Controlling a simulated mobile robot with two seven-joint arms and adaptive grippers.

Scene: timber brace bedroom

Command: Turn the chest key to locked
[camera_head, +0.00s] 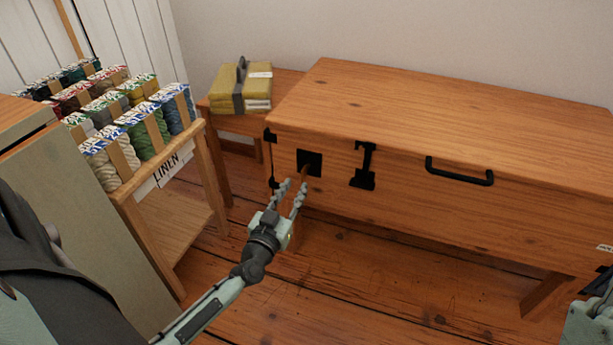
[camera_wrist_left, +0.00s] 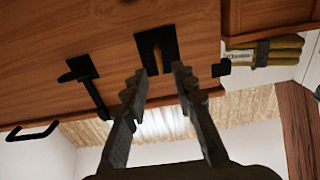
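The wooden chest (camera_head: 440,180) stands along the wall, its lid closed. A black square lock plate (camera_head: 312,160) is on the left of its front, and also shows in the left wrist view (camera_wrist_left: 143,46). A small brass-brown key (camera_wrist_left: 158,62) stands out from the plate; its exact angle is hard to tell. My left gripper (camera_head: 295,186) is open just in front of the plate. In the left wrist view its fingertips (camera_wrist_left: 158,74) lie on either side of the key, with gaps visible. My right gripper's fingers are not visible.
A black hasp (camera_head: 364,166) and a black handle (camera_head: 459,172) are right of the lock. A yarn rack (camera_head: 130,195) labelled LINEN stands at left. A strapped yellow bundle (camera_head: 228,88) lies on a small table (camera_head: 288,82). Bare floor (camera_head: 390,275) lies in front.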

